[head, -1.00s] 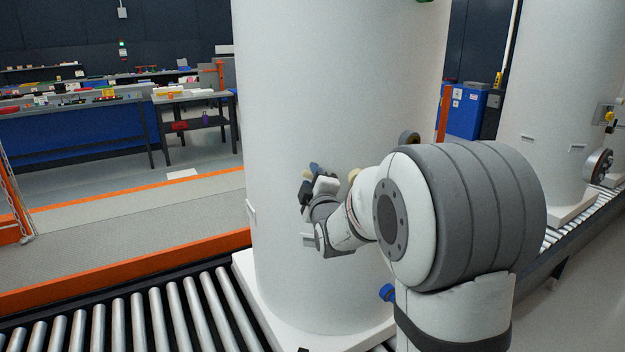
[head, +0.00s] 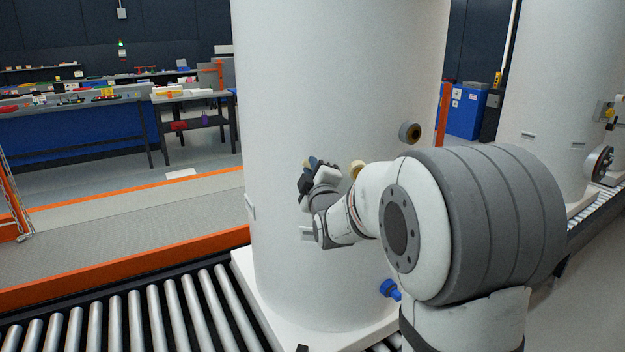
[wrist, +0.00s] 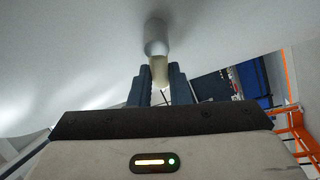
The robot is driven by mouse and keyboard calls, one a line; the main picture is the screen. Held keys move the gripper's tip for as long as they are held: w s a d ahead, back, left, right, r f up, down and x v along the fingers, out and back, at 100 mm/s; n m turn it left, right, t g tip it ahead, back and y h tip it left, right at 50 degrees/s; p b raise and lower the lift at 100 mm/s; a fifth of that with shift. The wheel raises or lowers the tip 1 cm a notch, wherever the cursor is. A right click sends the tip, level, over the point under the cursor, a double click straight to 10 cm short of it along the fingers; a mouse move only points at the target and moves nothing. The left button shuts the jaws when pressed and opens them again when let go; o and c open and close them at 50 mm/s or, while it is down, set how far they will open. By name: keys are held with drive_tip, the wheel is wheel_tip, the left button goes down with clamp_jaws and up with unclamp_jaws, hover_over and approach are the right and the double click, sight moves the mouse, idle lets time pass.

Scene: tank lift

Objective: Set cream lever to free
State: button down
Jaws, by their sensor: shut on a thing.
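The cream lever (wrist: 160,72) shows in the wrist view, between the two dark fingers of my gripper (wrist: 158,84). It joins a pale round stub (wrist: 156,38) on the tank wall. My gripper is shut on the lever. In the head view my gripper (head: 308,172) is up against the front of the large white tank (head: 290,70). A cream round part (head: 357,168) shows just right of my wrist there. The lever's far end and its exact angle are hidden by the fingers.
A dark round fitting with a tan centre (head: 410,132) and a blue valve (head: 390,289) sit on the tank's right side. The tank stands on a roller conveyor (head: 150,315) with an orange rail (head: 120,272). A second tank (head: 550,90) stands at right.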

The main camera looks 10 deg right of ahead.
drive_tip(key=m+h+b, duration=0.1)
drive_tip(key=m+b, duration=0.1)
drive_tip(key=b, duration=0.2)
drive_tip(key=m+t+b, duration=0.1)
drive_tip(key=m+b, duration=0.1)
drive_tip(key=b, duration=0.1)
drive_tip(key=d+m+h+b, duration=0.1)
drive_tip(key=m+b, duration=0.2)
drive_tip(key=b, duration=0.1)
drive_tip(key=shift+s+r+t+h+b, duration=0.2)
drive_tip(key=shift+t+h+b, duration=0.1)
drive_tip(key=m+b, duration=0.1)
drive_tip(key=m+h+b, duration=0.1)
drive_tip(key=m+b, duration=0.1)
drive_tip(key=shift+s+d+r+m+h, duration=0.1)
drive_tip(key=shift+d+r+m+h, duration=0.2)
drive_tip(key=shift+m, duration=0.1)
drive_tip(key=shift+s+d+r+m+h+b, duration=0.15)
drive_tip(key=shift+m+h+b, duration=0.25)
drive_tip(key=shift+m, duration=0.45)
drive_tip(key=shift+w+d+r+m+h+b, duration=0.1)
drive_tip(key=shift+m+h+b, duration=0.35)
drive_tip(key=shift+m, duration=0.45)
drive_tip(key=shift+s+d+r+m+h+b, duration=0.15)
drive_tip(key=shift+m+h+b, duration=0.1)
drive_tip(key=shift+m+h, duration=0.45)
drive_tip(key=shift+m, duration=0.35)
drive_tip(key=c, duration=1.4)
unclamp_jaws()
drive_tip(key=shift+o, duration=0.2)
